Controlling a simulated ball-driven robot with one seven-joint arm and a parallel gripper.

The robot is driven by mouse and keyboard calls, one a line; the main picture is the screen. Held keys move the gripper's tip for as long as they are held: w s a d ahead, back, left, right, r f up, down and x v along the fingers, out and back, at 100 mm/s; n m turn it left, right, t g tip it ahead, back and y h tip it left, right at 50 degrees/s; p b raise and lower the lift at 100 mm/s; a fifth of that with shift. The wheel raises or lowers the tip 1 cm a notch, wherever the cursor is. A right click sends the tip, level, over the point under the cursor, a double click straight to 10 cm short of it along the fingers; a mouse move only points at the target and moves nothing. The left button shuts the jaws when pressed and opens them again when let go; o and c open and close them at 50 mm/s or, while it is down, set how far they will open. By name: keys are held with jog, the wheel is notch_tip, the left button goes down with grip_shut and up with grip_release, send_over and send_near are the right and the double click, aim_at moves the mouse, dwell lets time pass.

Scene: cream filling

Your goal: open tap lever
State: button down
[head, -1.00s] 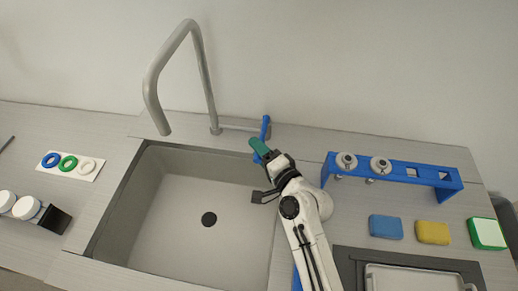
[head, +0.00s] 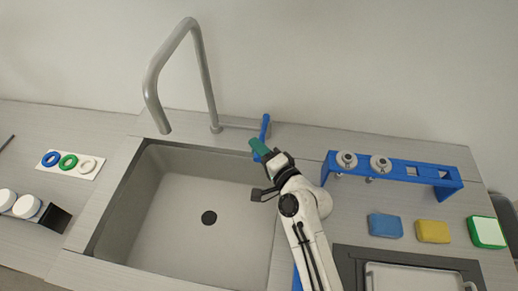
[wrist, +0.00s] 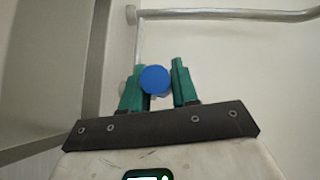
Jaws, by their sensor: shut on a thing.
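The tap lever (head: 265,127) is a blue handle to the right of the grey tap (head: 207,80), behind the sink's back right corner. In the head view it stands roughly upright. My gripper (head: 258,146) has green fingers and is at the lever's lower part. In the wrist view the lever's round blue end (wrist: 154,80) sits between the two green fingers of my gripper (wrist: 158,85). The gripper is shut on the lever. The contact on the finger sides is partly hidden by the blue end.
The empty sink (head: 165,205) lies left of my arm. A blue rack (head: 420,178) with metal nozzles stands to the right, with blue (head: 385,226), yellow (head: 433,232) and green-white (head: 487,232) sponge-like blocks before it. A tray (head: 415,278) sits front right. Coloured rings (head: 69,161) lie at left.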

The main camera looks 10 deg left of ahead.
jog(key=shift+f, duration=0.1)
jog(key=shift+w+d+f+b, duration=0.1)
jog(key=shift+d+f+b, duration=0.15)
jog(key=shift+b, duration=0.6)
jog(key=d+n+g+y+b, duration=0.1)
jog(key=b, duration=0.2)
jog(key=d+n+g+y+b, duration=0.1)
jog(key=d+n+g+b, duration=0.1)
jog(key=b, duration=0.1)
jog(key=shift+r+y, duration=0.3)
jog(key=shift+w, duration=0.1)
jog(key=c, duration=1)
grip_release()
jog(key=shift+o, duration=0.2)
